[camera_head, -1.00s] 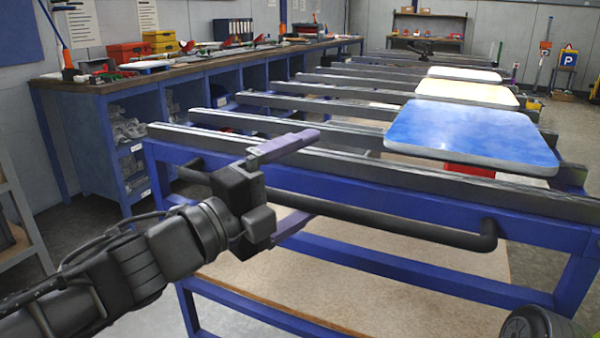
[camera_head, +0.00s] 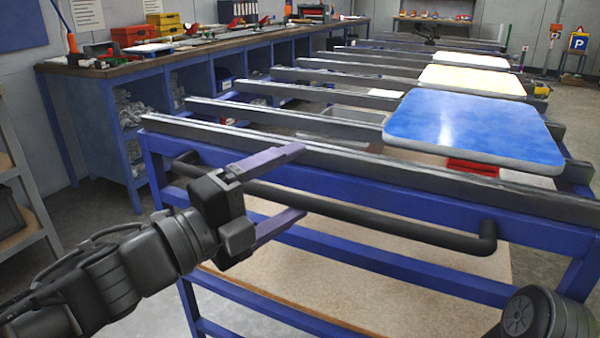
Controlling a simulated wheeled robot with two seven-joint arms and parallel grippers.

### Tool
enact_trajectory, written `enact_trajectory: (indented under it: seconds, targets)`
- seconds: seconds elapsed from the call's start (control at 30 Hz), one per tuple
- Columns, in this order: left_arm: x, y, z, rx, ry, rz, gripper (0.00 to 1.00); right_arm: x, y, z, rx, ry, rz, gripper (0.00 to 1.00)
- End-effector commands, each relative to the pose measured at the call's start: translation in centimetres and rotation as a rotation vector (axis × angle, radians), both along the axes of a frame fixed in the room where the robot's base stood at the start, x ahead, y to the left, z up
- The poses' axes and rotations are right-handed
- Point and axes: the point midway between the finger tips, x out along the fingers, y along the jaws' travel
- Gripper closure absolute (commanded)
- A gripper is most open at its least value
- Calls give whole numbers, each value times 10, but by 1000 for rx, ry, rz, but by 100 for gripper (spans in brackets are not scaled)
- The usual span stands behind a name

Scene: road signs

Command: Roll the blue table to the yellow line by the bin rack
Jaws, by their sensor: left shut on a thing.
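The blue table (camera_head: 540,228) has a blue frame, grey top rails, a pale lower shelf and a black push bar (camera_head: 420,231) along its near side. My left gripper (camera_head: 297,184) is at the left half of the bar, its purple fingers above and below it, shut on it. A black rounded part of my right arm shows at the lower right corner; my right gripper is out of view. I see no yellow line, and cannot make out which thing is the bin rack.
A blue panel (camera_head: 475,128) lies on the rails, with yellow (camera_head: 472,81) and white (camera_head: 470,61) panels behind. A workbench (camera_head: 200,56) runs along the left wall. A grey shelf unit (camera_head: 22,180) stands at the left edge. Grey floor shows at the right.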

Motion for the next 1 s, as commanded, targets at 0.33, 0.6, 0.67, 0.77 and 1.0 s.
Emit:
enact_trajectory:
  seconds: [0.33, 0.6, 0.67, 0.77, 1.0]
  targets:
    - [-17, 26, 11, -15, -22, 17, 59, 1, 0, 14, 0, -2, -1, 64]
    - [-29, 36, 3, -9, -15, 14, 59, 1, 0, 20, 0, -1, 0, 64]
    - [-29, 36, 1, -9, -14, 14, 59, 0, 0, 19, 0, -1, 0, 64]
    - [-30, 36, 0, -8, -12, 13, 59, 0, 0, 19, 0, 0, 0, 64]
    - [-29, 36, -2, -7, -11, 13, 59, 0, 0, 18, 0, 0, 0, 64]
